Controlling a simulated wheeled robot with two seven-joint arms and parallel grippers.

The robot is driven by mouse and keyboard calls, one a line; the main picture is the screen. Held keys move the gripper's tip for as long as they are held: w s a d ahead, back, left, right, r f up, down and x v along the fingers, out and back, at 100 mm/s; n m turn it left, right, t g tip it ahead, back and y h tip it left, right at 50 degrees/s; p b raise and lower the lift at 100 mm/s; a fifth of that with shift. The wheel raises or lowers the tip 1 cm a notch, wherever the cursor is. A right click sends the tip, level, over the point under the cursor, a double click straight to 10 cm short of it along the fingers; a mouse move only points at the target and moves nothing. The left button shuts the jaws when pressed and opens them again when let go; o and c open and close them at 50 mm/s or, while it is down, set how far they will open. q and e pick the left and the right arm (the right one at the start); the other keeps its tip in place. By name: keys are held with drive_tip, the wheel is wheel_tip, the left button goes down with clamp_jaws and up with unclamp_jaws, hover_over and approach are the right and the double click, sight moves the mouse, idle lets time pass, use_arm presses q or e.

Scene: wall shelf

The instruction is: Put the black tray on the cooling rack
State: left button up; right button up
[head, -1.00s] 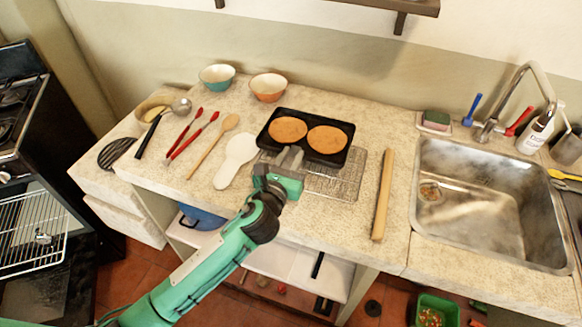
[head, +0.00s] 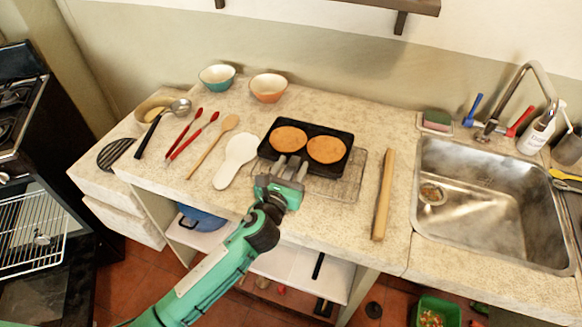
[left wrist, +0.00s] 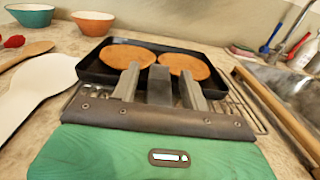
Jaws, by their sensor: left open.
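The black tray (head: 338,167) holds two round flat brown cakes, (head: 288,138) and (head: 326,149). It lies over the back part of the wire cooling rack (head: 335,187), whose front and right edges show past it. I cannot tell whether the tray's underside sits fully flat on the rack. My left gripper (head: 293,161) is open at the tray's near wall, fingers pointing at it. In the left wrist view, the two fingers (left wrist: 160,84) reach the near wall of the tray (left wrist: 90,70), with a dark grey piece between them. My right gripper is not in view.
A wooden rolling pin or bar (head: 384,195) lies right of the rack, before the sink (head: 490,205). A white spoon rest (head: 236,160), a wooden spoon (head: 214,145) and red utensils lie left. Two bowls, teal (head: 217,78) and orange (head: 268,88), stand behind.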

use_arm(q)
drive_tip(key=shift+r, duration=0.15)
drive_tip(key=b+v, duration=0.1)
drive_tip(key=v, duration=1)
drive_tip(key=shift+s, duration=0.2)
drive_tip(key=shift+s+a, duration=0.15)
drive_tip(key=shift+s, duration=0.15)
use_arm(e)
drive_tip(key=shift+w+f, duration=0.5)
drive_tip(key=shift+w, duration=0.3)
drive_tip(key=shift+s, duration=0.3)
